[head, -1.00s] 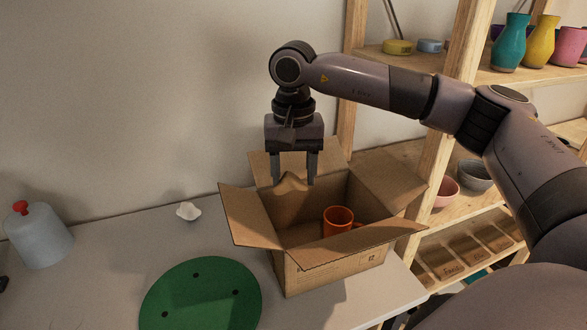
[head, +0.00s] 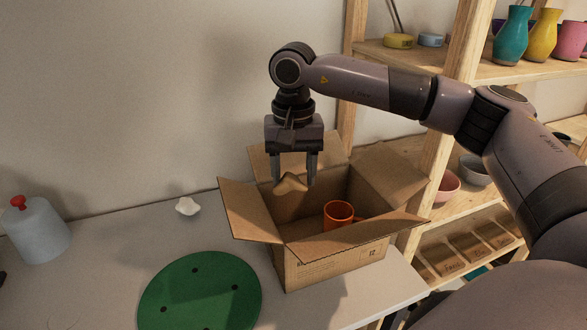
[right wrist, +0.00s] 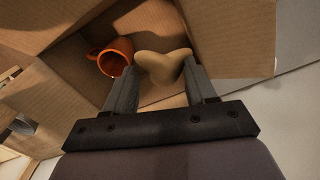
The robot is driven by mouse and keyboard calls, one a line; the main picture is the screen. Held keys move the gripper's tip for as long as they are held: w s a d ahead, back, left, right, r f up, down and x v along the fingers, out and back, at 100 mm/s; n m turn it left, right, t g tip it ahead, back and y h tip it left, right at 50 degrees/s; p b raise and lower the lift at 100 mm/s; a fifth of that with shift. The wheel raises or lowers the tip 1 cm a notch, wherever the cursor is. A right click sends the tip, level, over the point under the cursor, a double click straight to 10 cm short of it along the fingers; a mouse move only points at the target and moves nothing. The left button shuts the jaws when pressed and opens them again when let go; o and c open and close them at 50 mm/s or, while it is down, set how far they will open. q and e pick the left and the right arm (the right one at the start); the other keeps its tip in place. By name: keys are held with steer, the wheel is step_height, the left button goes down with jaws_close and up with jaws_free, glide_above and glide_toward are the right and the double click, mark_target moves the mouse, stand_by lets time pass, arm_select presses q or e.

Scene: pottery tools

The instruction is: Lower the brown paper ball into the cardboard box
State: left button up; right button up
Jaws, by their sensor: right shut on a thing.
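The brown paper ball (head: 291,184) is held between the fingers of my right gripper (head: 295,172), over the left back part of the open cardboard box (head: 345,258). In the right wrist view the ball (right wrist: 163,65) sits between the fingertips of my right gripper (right wrist: 165,75), with the box's inside behind it. An orange mug (head: 338,214) stands inside the box, to the right of the ball. In the right wrist view the mug (right wrist: 110,58) is left of the ball and apart from it. My left gripper is not in view.
A green round board (head: 200,292) lies on the table (head: 110,250) left of the box. A white crumpled piece (head: 187,206) and a grey container with a red knob (head: 38,232) stand farther left. The box flaps (head: 250,208) spread outward. Wooden shelves (head: 440,150) stand at right.

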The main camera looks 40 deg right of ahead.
mark_target(294, 187)
steer(key=shift+f+b, duration=1.1)
steer(key=shift+f, duration=0.7)
steer(key=shift+f+b, duration=0.7)
steer(key=shift+f, duration=0.35)
steer(key=shift+f+b, duration=0.55)
steer(key=shift+f, duration=0.25)
steer(key=shift+f+b, duration=0.6)
steer(key=shift+f, duration=0.3)
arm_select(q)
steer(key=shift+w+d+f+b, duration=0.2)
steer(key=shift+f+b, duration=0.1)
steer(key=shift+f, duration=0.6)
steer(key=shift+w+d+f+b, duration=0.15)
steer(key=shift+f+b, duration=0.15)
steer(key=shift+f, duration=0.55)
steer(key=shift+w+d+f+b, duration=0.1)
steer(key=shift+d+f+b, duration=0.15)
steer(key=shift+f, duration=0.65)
arm_select(e)
steer(key=shift+f, duration=1.35)
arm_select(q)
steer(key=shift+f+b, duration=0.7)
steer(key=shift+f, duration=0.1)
arm_select(e)
steer(key=shift+f, duration=0.95)
